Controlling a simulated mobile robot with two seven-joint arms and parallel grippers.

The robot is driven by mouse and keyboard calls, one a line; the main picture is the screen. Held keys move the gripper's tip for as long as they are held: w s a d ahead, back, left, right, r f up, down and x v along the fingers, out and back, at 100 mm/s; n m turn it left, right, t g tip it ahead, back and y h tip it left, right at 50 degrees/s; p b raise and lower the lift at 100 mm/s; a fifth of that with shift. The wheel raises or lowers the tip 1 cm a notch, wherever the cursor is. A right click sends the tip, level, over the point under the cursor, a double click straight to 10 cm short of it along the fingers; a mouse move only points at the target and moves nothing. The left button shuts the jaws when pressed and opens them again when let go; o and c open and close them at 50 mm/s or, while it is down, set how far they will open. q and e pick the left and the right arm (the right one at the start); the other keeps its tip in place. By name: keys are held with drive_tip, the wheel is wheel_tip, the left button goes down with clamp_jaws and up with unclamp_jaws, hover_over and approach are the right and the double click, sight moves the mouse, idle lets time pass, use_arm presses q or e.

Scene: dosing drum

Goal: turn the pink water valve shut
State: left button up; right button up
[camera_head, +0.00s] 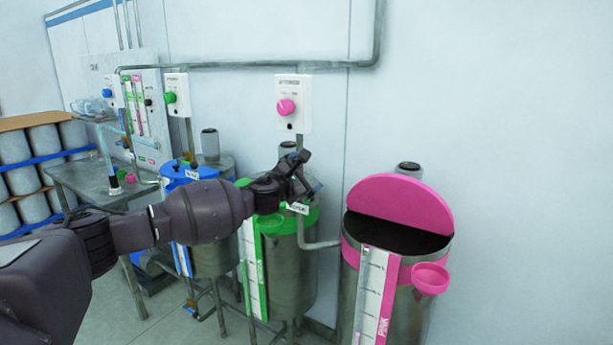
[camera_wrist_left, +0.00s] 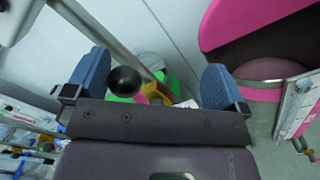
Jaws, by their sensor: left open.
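In the head view a pink round knob (camera_head: 286,107) sits on a white wall panel (camera_head: 292,120), under the grey pipe. I take it for the pink water valve; how far it is turned is too small to tell. My left gripper (camera_head: 302,172) is below this panel, in front of the green-banded drum, apart from the knob. In the left wrist view its two blue fingers (camera_wrist_left: 155,86) stand wide apart, open. Beyond them are a black ball (camera_wrist_left: 125,79) and small green, pink and yellow shapes, whose nature I cannot tell. My right gripper is out of view.
The pink drum (camera_head: 398,268) with its half-raised pink lid (camera_head: 400,200) stands right of my gripper. The green-banded drum (camera_head: 290,275) and blue-lidded drum (camera_head: 188,174) stand behind and left of my arm. A green knob (camera_head: 170,97) and blue knob (camera_head: 107,93) are farther left. The right wall is bare.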

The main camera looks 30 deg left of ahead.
use_arm(q)
drive_tip(key=d+f+b, duration=0.3)
drive_tip(key=d+f, duration=0.1)
drive_tip(key=f, duration=0.4)
drive_tip(key=shift+s+f, duration=0.15)
drive_tip(key=shift+f, duration=0.05)
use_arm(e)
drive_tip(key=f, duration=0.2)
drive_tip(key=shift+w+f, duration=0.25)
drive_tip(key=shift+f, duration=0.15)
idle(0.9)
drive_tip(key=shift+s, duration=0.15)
use_arm(q)
drive_tip(key=shift+a, duration=0.1)
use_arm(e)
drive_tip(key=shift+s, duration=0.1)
use_arm(q)
drive_tip(key=shift+a+r+p, duration=0.45)
drive_tip(key=shift+r+p, duration=0.05)
drive_tip(key=shift+r, duration=0.05)
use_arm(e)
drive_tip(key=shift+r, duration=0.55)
